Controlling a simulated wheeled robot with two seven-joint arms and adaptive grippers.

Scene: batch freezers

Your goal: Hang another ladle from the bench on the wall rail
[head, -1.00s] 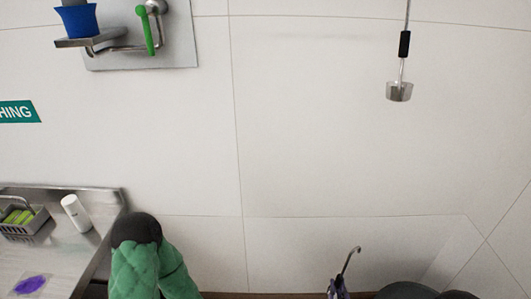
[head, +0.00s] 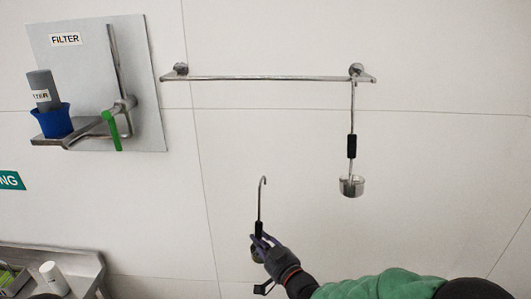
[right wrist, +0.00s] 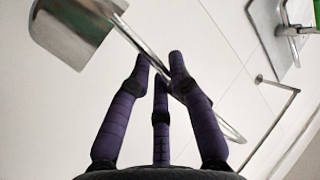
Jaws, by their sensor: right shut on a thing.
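My right gripper (head: 264,246) is shut on a ladle (head: 260,205) and holds it upright, hook at the top, in front of the wall below the rail. The ladle's bowl is mostly hidden by the fingers in the head view. In the right wrist view the steel bowl (right wrist: 72,28) is at upper left, and the handle passes between the purple fingers (right wrist: 160,80). The wall rail (head: 265,78) is a horizontal steel bar, also seen in the right wrist view (right wrist: 272,125). Another ladle (head: 351,187) hangs near its right end. My left gripper is out of view.
Left of the rail is a steel filter panel (head: 145,85) with a green-handled tap (head: 116,133) and a shelf bearing a blue cup (head: 55,122). A steel bench (head: 80,262) with a white bottle (head: 54,277) is at lower left. The rail's middle and left are free.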

